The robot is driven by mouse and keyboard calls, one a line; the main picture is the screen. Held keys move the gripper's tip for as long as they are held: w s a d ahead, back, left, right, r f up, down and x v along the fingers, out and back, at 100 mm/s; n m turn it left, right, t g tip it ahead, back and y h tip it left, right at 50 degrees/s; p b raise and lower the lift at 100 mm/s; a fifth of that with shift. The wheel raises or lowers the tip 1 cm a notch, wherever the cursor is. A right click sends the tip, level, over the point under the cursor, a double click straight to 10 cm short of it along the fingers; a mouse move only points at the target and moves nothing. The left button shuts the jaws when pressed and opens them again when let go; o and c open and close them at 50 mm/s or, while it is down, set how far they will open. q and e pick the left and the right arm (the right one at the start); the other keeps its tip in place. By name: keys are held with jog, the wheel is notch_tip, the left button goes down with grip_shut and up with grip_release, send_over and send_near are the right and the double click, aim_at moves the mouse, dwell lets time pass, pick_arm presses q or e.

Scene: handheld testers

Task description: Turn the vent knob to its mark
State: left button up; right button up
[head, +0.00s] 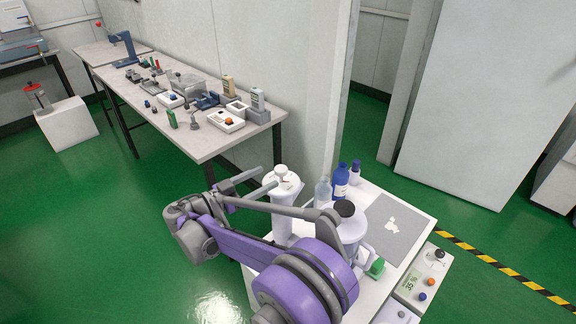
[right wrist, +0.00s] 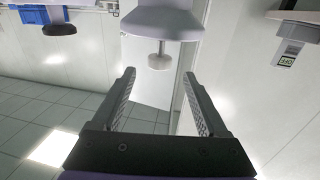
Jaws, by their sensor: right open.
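A second vessel with a black cap (head: 345,208) stands behind my arm. My left gripper is not in view.
Bottles (head: 341,180) stand behind the vessels. A long table (head: 200,140) with several testers stands at the back left. Green floor is free at the left.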

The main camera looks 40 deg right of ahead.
aim_at(280, 170)
jog(key=d, duration=0.3)
jog(key=d+b, duration=0.1)
jog(key=d, duration=0.5)
jog(key=shift+s+d, duration=0.3)
jog(key=shift+d, duration=0.1)
grip_shut()
